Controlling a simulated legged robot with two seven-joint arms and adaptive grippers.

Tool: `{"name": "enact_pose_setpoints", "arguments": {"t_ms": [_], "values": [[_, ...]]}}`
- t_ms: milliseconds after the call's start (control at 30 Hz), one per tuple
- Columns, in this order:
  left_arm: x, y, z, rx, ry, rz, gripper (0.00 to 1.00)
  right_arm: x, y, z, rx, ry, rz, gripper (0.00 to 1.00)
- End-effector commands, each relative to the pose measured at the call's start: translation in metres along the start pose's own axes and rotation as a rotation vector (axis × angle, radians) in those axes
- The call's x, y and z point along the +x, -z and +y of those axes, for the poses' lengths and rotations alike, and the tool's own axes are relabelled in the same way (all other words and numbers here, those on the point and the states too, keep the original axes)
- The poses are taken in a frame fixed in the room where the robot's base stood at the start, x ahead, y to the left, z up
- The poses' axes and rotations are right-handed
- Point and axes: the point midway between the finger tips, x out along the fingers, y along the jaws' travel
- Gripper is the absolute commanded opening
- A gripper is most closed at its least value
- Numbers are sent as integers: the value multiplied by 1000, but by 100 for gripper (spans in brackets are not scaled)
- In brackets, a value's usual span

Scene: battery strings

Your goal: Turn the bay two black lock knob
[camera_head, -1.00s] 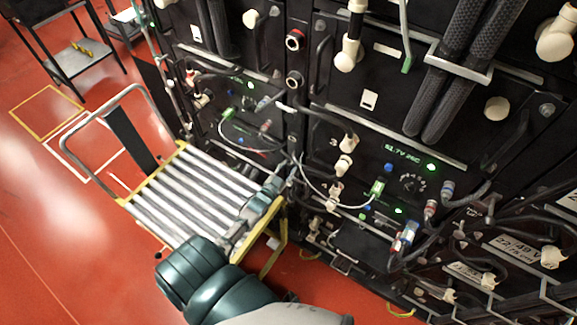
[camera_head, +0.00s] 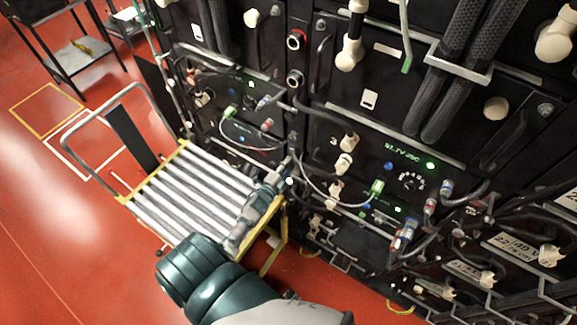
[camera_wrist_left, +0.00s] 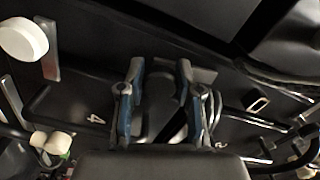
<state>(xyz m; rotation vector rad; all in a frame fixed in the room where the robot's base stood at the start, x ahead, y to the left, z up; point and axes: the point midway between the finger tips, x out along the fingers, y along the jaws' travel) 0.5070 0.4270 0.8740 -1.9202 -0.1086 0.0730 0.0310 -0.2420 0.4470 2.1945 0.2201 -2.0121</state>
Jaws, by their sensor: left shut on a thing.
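My left gripper (camera_head: 283,176) reaches in from the bottom and meets the front of the black battery rack (camera_head: 300,135), just right of the roller cart. In the left wrist view its two blue-grey fingers (camera_wrist_left: 160,100) are shut on a dark, rounded part, which looks like the black lock knob (camera_wrist_left: 160,88). The fingers hide the knob's sides, and in the head view the gripper covers it. No bay number two can be read; a white 4 (camera_wrist_left: 97,118) is on the panel beside the fingers. My right gripper is not in view.
A roller cart (camera_head: 132,192) with a yellow frame stands close to the left of my arm. Cables, cream connectors (camera_head: 345,162) and a lit panel (camera_head: 408,160) crowd the rack to the right.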

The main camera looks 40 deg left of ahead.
Motion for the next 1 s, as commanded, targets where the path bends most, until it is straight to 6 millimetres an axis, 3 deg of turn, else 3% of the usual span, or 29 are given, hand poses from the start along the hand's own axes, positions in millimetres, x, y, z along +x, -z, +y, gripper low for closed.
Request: {"name": "enact_pose_setpoints", "arguments": {"t_ms": [400,900,933,1000], "values": [[-2,1,5,156,-8,0,0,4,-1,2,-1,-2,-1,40],[-2,2,6,170,-11,0,0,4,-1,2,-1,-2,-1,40],[-2,1,6,170,-11,0,42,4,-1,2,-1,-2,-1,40],[-2,1,6,170,-11,-1,59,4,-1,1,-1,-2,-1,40]]}}
